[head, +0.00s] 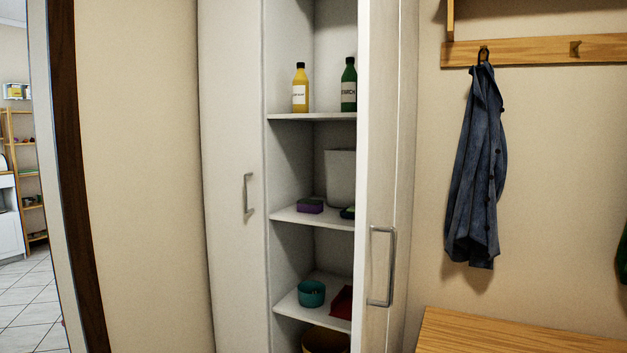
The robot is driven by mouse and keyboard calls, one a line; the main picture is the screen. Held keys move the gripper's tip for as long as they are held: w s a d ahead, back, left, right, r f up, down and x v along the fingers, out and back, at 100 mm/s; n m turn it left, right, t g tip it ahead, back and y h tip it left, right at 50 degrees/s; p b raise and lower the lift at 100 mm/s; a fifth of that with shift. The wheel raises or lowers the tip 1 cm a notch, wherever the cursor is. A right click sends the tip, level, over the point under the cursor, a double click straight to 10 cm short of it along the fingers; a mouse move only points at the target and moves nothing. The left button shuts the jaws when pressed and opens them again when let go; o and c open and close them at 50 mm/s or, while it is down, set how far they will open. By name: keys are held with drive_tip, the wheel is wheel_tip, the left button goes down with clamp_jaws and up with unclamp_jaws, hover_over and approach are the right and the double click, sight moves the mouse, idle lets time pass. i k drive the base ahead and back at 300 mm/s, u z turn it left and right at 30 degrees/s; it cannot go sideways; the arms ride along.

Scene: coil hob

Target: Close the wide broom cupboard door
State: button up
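The broom cupboard is white and tall. One door (378,130) on its right side stands open, swung out toward me, with a grey bar handle (381,266) on its face. The other door (233,130) on the left is shut and has a smaller bar handle (248,193). I cannot tell from this view which door is the wider one. The opening between them shows the shelves inside. The open door hides the right part of the interior. My gripper is not in view.
Shelves hold a yellow bottle (300,88), a green bottle (349,85), a pale bin (340,178), a purple sponge (310,206) and a teal bowl (311,293). A wooden bench (500,335) stands right of the open door. A blue jacket (474,170) hangs above it.

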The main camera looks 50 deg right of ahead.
sight(375, 237)
drive_tip(key=k, duration=0.8)
drive_tip(key=z, duration=1.35)
drive_tip(key=i, duration=0.5)
drive_tip(key=u, duration=0.05)
drive_tip(key=k, duration=0.2)
drive_tip(key=u, duration=0.05)
